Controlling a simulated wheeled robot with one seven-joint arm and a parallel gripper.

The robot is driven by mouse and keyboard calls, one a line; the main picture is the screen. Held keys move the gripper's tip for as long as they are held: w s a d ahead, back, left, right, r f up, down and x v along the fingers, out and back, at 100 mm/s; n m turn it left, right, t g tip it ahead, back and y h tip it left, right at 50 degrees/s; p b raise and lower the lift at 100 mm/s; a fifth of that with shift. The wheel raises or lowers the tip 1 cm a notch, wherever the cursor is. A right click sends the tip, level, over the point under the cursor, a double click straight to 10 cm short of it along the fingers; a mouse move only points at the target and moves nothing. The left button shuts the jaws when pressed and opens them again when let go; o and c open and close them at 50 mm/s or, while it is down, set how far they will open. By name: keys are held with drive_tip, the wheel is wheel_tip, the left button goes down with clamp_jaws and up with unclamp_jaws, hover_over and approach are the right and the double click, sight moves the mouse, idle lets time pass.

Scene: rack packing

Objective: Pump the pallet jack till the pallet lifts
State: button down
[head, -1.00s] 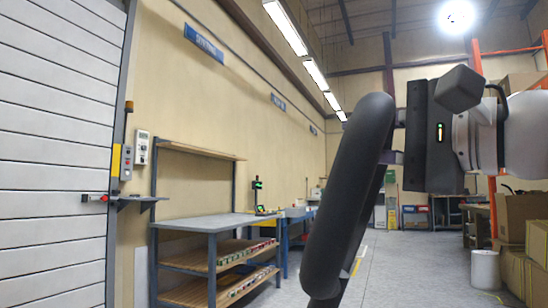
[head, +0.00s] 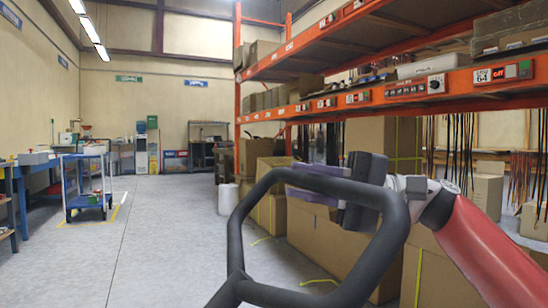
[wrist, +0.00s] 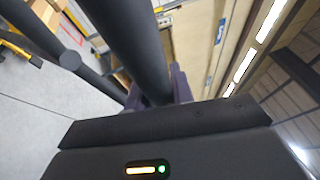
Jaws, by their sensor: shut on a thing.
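The pallet jack's handle (head: 236,240) is a thick black loop on a dark shaft, close in front of the head camera and tilted. My gripper (head: 306,183) comes in from the right and is shut on the upper part of the loop. In the wrist view the black handle bar (wrist: 130,40) runs down between the purple fingers of my gripper (wrist: 156,92). The pallet, the forks and the jack's body are not in view, so the pallet's height cannot be told.
Orange racking (head: 400,92) with boxes fills the right side, with large cartons (head: 330,245) on the floor beneath. A blue cart (head: 86,188) stands at the left. A white roll (head: 228,199) stands on the floor. The grey aisle (head: 150,225) is open.

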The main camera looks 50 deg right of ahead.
drive_tip(key=shift+s+d+f+t, duration=0.15)
drive_tip(key=shift+s+d+f, duration=0.05)
drive_tip(key=shift+d, duration=0.25)
drive_tip(key=shift+s+d+f+t, duration=0.15)
drive_tip(key=shift+d, duration=0.3)
drive_tip(key=c, duration=1.4)
unclamp_jaws()
drive_tip(key=shift+c, duration=0.2)
drive_tip(key=shift+o, duration=1.2)
drive_tip(key=shift+f, duration=0.1)
drive_tip(key=p+v, duration=0.1)
drive_tip(key=v, duration=0.6)
drive_tip(key=shift+s+d, duration=0.25)
drive_tip(key=shift+f, duration=0.1)
